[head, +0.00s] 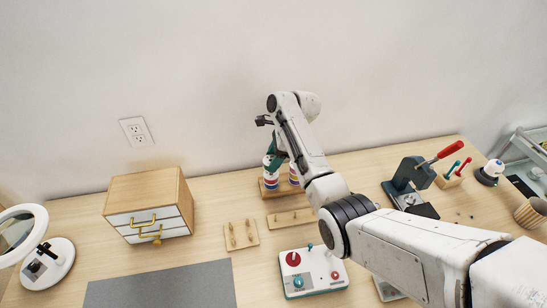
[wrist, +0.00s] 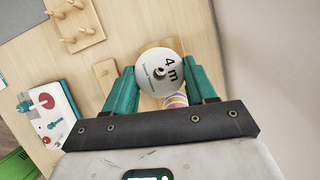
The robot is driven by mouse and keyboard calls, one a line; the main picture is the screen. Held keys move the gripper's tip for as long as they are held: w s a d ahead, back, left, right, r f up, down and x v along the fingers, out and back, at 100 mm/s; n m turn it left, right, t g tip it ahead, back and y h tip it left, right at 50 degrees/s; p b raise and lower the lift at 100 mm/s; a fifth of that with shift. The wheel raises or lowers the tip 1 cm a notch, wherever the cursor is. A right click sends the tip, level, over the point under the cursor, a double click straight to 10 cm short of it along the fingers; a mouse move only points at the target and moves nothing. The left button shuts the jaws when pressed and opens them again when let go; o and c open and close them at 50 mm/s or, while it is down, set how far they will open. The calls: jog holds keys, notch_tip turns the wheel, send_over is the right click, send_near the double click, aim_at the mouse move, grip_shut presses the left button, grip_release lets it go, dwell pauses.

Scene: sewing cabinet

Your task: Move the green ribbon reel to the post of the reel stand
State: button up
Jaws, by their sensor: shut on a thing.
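My gripper (wrist: 161,80) has its two teal fingers shut on a ribbon reel (wrist: 152,82) with a pale round face marked "4 m" and a dark centre hole. Its ribbon colour is hidden between the fingers, so I cannot tell if it is the green one. In the head view my gripper (head: 273,161) is above the left part of the wooden reel stand (head: 273,193), close to the reels there. A striped pink, purple and yellow reel (wrist: 176,100) shows just beyond the held reel in the wrist view. The post is hidden; I cannot tell whether the held reel is around it.
Pegged wooden boards (head: 241,235) (head: 290,218) lie in front of the stand. A white control box (head: 312,272) stands nearer. A drawer cabinet (head: 150,205) is at left, a press (head: 408,180) at right. The wall rises close behind the stand.

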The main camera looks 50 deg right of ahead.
jog(key=shift+f+b, duration=0.6)
jog(key=shift+f, duration=0.7)
jog(key=o, duration=1.1)
jog(key=v, duration=1)
jog(key=shift+s+r+b, duration=0.2)
jog(key=shift+r+b, duration=0.1)
jog(key=shift+r, duration=0.05)
